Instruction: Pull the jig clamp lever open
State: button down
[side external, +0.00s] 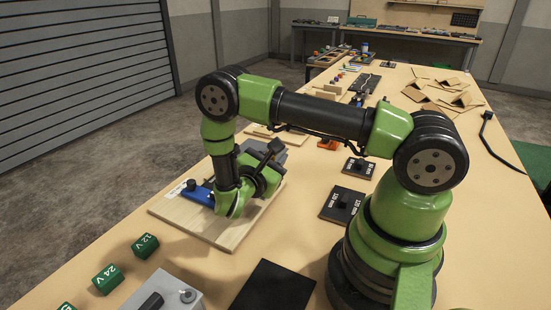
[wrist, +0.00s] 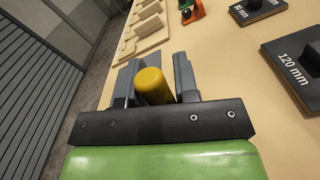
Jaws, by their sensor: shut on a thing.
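A yellow rounded grip (wrist: 152,86), which looks like the clamp lever's handle, stands between the two grey fingers of my gripper (wrist: 156,72) in the wrist view. My gripper is shut on it. In the side view my gripper (side external: 268,152) is at the far end of the wooden jig board (side external: 228,240), low over it and partly hidden by my wrist. A blue part (side external: 198,194) lies on the board to the left of my wrist. The lever's pivot and the rest of the clamp are hidden, so its angle cannot be told.
Black plates marked 120 mm (side external: 341,205) and 80 mm (side external: 359,168) lie right of the board. An orange part (side external: 328,144) and wooden pieces are beyond. Green blocks (side external: 145,246) and a grey box (side external: 170,292) are at the near side.

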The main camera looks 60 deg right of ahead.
jog(key=shift+w, duration=0.2)
jog(key=c, duration=0.9)
grip_release()
jog(key=shift+o, duration=0.2)
jog(key=shift+s, duration=0.1)
jog(key=a, duration=1)
jog(key=shift+r, duration=0.1)
